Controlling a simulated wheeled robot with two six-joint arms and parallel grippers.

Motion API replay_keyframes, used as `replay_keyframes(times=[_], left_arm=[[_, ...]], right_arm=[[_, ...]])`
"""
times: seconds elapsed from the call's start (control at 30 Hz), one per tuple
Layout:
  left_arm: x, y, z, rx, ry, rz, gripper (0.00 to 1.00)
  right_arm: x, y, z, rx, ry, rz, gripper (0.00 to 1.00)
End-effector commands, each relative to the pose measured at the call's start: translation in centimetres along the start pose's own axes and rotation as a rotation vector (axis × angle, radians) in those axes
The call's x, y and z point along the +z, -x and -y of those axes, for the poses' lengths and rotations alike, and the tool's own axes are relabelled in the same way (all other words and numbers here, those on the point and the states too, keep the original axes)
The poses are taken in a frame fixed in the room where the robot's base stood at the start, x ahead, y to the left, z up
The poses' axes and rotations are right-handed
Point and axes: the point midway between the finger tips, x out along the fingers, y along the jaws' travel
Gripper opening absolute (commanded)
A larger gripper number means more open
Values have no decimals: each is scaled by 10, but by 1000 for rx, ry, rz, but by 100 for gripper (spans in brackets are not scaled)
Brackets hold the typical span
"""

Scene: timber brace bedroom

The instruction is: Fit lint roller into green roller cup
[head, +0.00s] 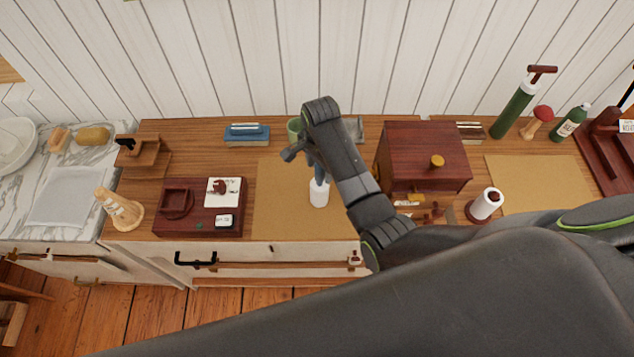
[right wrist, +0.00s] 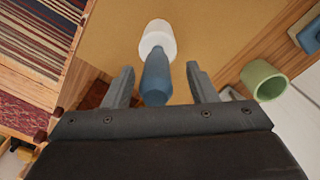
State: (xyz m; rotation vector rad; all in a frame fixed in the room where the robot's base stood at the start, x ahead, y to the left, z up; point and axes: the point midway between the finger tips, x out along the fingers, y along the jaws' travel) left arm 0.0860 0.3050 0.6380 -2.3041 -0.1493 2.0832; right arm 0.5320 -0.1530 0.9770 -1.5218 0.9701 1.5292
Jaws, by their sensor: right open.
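The lint roller has a white roller head (head: 319,193) and a blue handle (head: 321,172). It is on the tan mat, its handle toward my right gripper (head: 308,155). In the right wrist view the blue handle (right wrist: 156,78) lies between the two spread fingers of my right gripper (right wrist: 160,74), with a gap on each side. The white head (right wrist: 158,38) is beyond the fingertips. The green roller cup (head: 293,129) is behind the mat, partly hidden by my right arm. The wrist view shows the cup (right wrist: 264,82) to the right, its opening empty. My left gripper is not in view.
The tan mat (head: 275,205) is mostly clear. A dark red tray (head: 170,225) with small items is left, a blue box (head: 247,137) behind. A red-brown cabinet (head: 425,160) stands right of my wrist, with a white spool (head: 487,203) beside it.

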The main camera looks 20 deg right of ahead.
Motion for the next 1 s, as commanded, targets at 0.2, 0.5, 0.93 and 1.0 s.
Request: replay_keyframes(times=[0.2, 0.5, 0.93, 1.0], left_arm=[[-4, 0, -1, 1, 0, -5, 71], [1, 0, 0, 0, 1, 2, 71], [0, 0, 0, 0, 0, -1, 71], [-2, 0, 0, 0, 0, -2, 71]], right_arm=[[0, 0, 0, 0, 1, 0, 43], [0, 0, 0, 0, 0, 0, 3], [-1, 7, 5, -2, 3, -2, 0], [-2, 16, 11, -4, 7, -3, 0]])
